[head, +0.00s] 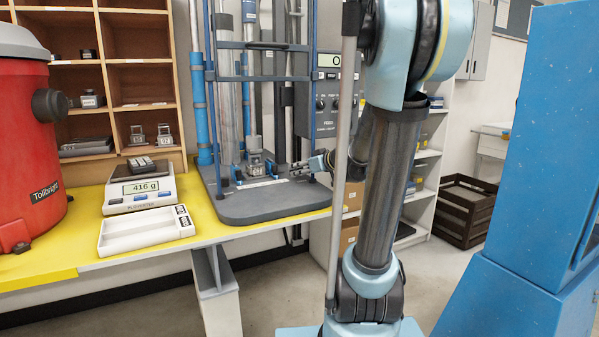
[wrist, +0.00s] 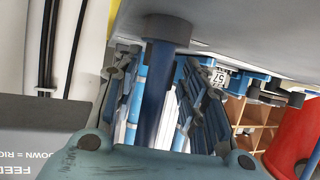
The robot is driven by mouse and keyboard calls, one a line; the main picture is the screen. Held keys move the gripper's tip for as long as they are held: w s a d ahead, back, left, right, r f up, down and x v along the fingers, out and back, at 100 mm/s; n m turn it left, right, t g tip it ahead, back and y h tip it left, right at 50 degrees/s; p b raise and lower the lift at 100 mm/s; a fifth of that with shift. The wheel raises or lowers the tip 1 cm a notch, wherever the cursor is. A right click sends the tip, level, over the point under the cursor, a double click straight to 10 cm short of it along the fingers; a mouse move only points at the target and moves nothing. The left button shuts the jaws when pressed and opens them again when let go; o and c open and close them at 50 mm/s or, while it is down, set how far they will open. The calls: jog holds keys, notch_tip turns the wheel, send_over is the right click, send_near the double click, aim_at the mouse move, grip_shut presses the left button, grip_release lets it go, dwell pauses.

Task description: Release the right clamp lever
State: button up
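The specimen block (head: 254,166) sits low in the test frame on the dark base plate (head: 262,205). The small blue right clamp (head: 271,168) is beside it, and another blue clamp (head: 239,177) is at its left. The right lever's exact position is too small to tell. My gripper (head: 297,165) is low at the frame's right side, pointing left towards the right clamp. In the wrist view, which is upside down, my gripper (wrist: 158,65) has its fingers apart. A blue post (wrist: 157,90) with a dark foot appears between them; contact cannot be told.
The blue frame uprights stand close around my gripper. A control box (head: 327,105) is behind it. A scale (head: 140,190), a white tray (head: 146,230) and a red vacuum (head: 22,130) are at left on the yellow bench. A large blue cabinet (head: 530,170) stands at right.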

jog(key=v, duration=1.1)
jog(key=shift+s+d, duration=0.1)
jog(key=shift+d, duration=0.1)
